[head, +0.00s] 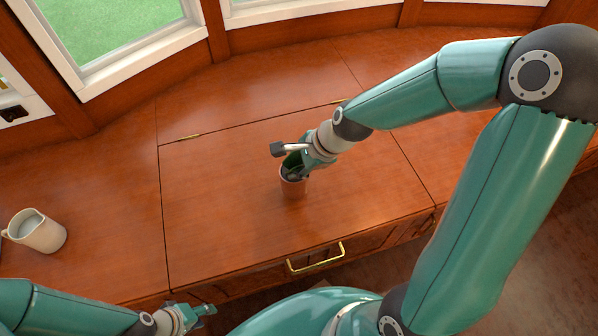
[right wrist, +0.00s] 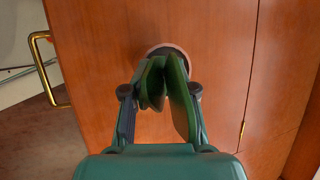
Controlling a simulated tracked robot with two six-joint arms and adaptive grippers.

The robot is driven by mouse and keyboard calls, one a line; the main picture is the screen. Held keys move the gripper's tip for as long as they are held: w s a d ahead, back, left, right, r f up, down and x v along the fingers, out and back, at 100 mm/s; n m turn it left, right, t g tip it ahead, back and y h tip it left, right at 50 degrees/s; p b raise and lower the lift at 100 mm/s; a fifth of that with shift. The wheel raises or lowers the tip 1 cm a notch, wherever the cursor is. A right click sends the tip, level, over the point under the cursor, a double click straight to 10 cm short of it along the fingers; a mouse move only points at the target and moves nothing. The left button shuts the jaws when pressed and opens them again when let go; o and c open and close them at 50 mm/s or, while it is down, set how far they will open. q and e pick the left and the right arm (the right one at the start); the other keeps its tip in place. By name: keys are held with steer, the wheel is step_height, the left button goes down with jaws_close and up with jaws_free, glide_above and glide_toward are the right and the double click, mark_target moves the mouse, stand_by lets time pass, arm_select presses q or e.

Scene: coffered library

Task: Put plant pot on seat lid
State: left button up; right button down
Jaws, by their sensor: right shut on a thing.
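The terracotta plant pot (head: 293,187) with green leaves is upright over the middle of the wooden seat lid (head: 215,210). I cannot tell surely whether its base touches the lid. My right gripper (head: 292,168) comes down over the plant and is shut on it, hiding part of the leaves. In the right wrist view, broad green leaves (right wrist: 178,95) stand between the fingers of my right gripper (right wrist: 160,100), with the pot's rim (right wrist: 184,50) beyond. My left gripper (head: 205,311) is at the bottom left, apart from the lid; its opening is unclear.
A cream jug (head: 38,231) stands on the bench to the left. A brass handle (head: 315,257) projects from the bench front below the lid. Windows (head: 110,35) border the back. The lid around the pot is clear.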

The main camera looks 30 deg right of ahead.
step_height(320, 180, down, 2)
steer(key=shift+f+b, duration=0.15)
steer(key=shift+b, duration=0.25)
arm_select(q)
steer(key=shift+f, duration=0.7)
arm_select(e)
steer(key=c, duration=0.9)
jaws_free()
arm_select(q)
step_height(320, 180, up, 4)
steer(key=p, duration=0.4)
steer(key=shift+r, duration=0.1)
arm_select(e)
steer(key=v, duration=1.2)
steer(key=shift+w, duration=0.1)
